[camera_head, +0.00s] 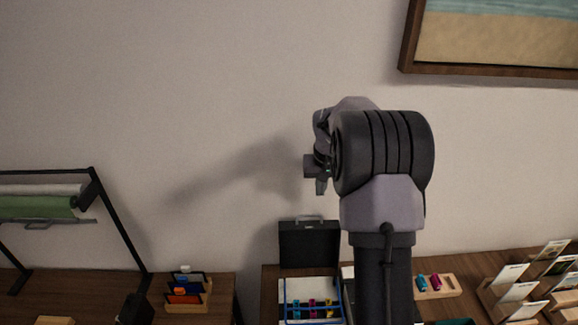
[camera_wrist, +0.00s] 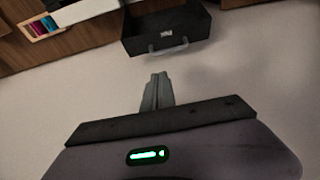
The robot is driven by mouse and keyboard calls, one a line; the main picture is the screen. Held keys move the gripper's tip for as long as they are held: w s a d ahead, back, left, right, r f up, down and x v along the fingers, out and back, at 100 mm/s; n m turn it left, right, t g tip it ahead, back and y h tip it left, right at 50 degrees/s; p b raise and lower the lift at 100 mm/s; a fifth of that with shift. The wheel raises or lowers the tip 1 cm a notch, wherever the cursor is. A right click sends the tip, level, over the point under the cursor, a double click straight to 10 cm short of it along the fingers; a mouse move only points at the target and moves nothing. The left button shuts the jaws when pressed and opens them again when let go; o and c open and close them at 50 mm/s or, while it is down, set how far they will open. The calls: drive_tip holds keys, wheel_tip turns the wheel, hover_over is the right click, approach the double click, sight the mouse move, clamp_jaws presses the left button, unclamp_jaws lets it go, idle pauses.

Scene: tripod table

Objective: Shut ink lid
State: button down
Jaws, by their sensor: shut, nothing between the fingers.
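The black ink lid (camera_head: 310,246) stands raised at the back of the table, with a handle on its upper edge. Below it in the head view are small coloured inks (camera_head: 311,303) in a pale case with blue edging. My gripper (camera_head: 321,187) is above the lid in the head view, apart from it. In the wrist view my gripper (camera_wrist: 159,77) is shut and empty, its tips pointing toward the lid (camera_wrist: 160,30) and just short of its handle (camera_wrist: 168,47). My arm hides part of the table right of the case.
A wooden tray with pink and teal items (camera_head: 436,284) and card racks (camera_head: 518,290) stand to the right. A small colourful card holder (camera_head: 187,292) and a black-framed roll stand (camera_head: 118,220) are left. A framed picture (camera_head: 490,40) hangs on the wall behind.

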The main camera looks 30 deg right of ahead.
drive_tip(key=x, duration=0.5)
drive_tip(key=b+x, duration=0.1)
drive_tip(key=x, duration=0.4)
drive_tip(key=shift+s+d+f, duration=0.1)
drive_tip(key=shift+d+f, duration=0.2)
drive_tip(key=shift+f, duration=0.1)
drive_tip(key=shift+f+b, duration=0.1)
drive_tip(key=shift+b, duration=0.35)
